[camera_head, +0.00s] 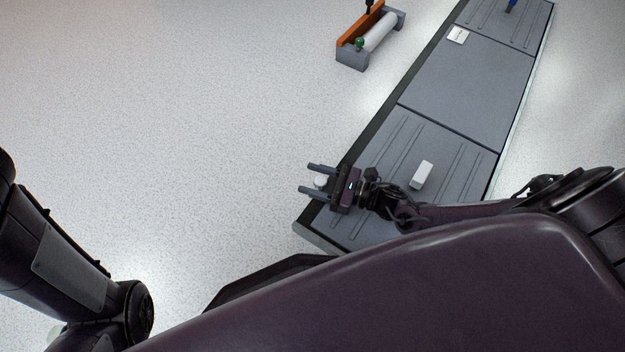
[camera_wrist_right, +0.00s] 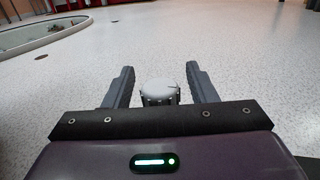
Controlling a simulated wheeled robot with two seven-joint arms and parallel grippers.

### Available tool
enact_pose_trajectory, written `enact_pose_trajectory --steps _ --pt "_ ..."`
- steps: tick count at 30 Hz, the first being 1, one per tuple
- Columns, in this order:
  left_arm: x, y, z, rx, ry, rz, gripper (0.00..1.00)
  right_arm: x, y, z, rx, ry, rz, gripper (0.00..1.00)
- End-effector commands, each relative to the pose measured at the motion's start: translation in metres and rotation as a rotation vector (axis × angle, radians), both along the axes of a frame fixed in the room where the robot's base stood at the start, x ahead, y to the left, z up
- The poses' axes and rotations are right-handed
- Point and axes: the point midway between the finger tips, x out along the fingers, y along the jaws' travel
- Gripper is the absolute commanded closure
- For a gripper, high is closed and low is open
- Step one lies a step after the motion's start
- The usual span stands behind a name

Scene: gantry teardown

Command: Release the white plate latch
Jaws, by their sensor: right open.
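A small white round-topped knob (camera_head: 320,182) shows at the left edge of the long grey table. It is the white piece nearest my right gripper; I cannot tell for sure that it is the plate latch. My right gripper (camera_head: 308,178) is open, with its two fingers pointing left on either side of the knob. In the right wrist view the knob (camera_wrist_right: 158,89) has a flat white top and a ridged grey side, and stands between the open fingers (camera_wrist_right: 160,72) with a gap on each side. My left gripper is out of view; only part of my left arm shows.
The grey table (camera_head: 455,85) runs up to the right. A white block (camera_head: 421,175) lies on its near panel, and a white square (camera_head: 458,35) farther up. A grey and orange cradle with a white roller (camera_head: 381,32) stands on the floor beyond. The floor at left is clear.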

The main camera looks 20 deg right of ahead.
Motion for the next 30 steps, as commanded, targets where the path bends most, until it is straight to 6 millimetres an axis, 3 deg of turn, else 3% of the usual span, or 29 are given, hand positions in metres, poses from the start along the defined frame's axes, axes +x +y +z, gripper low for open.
enact_pose_trajectory --steps 10,20,30 --pt "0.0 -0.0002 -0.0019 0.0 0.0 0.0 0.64 0.0039 0.0036 0.0006 -0.001 -0.001 -0.001 0.5" --pt "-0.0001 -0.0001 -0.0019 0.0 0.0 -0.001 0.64 0.0036 0.0034 0.0005 0.0 0.0 -0.001 0.93" --pt "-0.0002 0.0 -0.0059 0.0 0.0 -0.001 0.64 0.0023 0.0062 -0.0001 -0.003 -0.004 0.202 0.93"
